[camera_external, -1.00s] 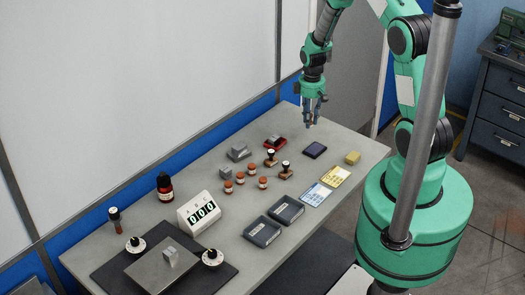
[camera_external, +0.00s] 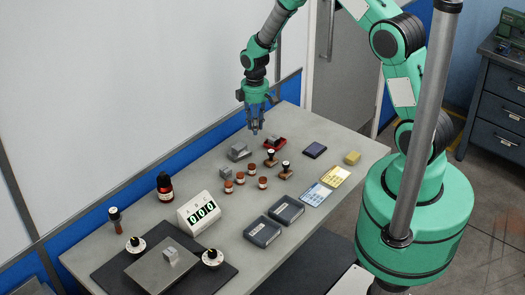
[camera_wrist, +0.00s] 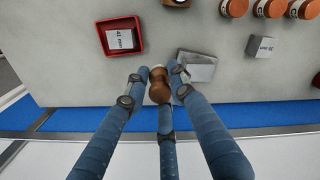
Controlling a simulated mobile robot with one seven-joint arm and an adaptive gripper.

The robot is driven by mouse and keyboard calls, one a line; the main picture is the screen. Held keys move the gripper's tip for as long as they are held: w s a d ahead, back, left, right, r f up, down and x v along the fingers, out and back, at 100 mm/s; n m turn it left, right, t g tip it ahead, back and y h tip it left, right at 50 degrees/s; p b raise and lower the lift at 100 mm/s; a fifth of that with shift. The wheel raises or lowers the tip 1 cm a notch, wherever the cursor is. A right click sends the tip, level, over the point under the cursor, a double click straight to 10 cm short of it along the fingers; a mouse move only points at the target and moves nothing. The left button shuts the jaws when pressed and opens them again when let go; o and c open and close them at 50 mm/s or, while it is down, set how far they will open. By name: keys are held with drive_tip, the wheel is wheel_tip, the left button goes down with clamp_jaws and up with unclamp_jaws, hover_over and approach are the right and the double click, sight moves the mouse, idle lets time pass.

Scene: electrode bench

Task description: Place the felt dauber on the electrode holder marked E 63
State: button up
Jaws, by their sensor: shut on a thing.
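My gripper (camera_external: 257,130) is above the back of the bench, fingers down, near the grey block and red tray. In the wrist view my gripper (camera_wrist: 158,82) is shut on a brown, waisted thing with a pale end, which looks like the felt dauber (camera_wrist: 160,88). In the outside view the fingers hide it. A grey block (camera_wrist: 203,66) lies just beyond the fingertips at right; it also shows in the outside view (camera_external: 238,151). A smaller grey block (camera_wrist: 262,47) has a white label. I cannot read E 63 on anything, so which is the electrode holder I cannot tell.
A red tray (camera_external: 277,143) holding a labelled block stands right of the grey block. Several orange-brown jars (camera_external: 262,183) and two stamps (camera_external: 287,171) stand in front. A dark pad (camera_external: 314,150) lies farther right. The bench's back edge is close.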

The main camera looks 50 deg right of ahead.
drive_tip(key=a+r+n+p, duration=0.1)
drive_tip(key=a+r+n, duration=0.2)
drive_tip(key=a, duration=1.7)
drive_tip(key=a+r+n+p, duration=0.1)
drive_tip(key=a+r+n, duration=0.25)
drive_tip(key=a, duration=1.65)
drive_tip(key=s+a+n, duration=0.1)
drive_tip(key=s+a, duration=0.2)
drive_tip(key=a, duration=0.3)
drive_tip(key=s+a+n, duration=0.1)
drive_tip(key=s+a, duration=0.3)
drive_tip(key=a, duration=0.3)
drive_tip(key=shift+a+r, duration=0.25)
drive_tip(key=shift+r, duration=0.15)
drive_tip(key=shift+w+n, duration=0.1)
drive_tip(key=shift+n, duration=0.15)
drive_tip(key=p, duration=0.2)
hover_over(116, 209)
drive_tip(key=shift+a+f, duration=0.1)
drive_tip(key=shift+f, duration=0.65)
drive_tip(key=shift+f+p, duration=0.5)
drive_tip(key=shift+f, duration=1.25)
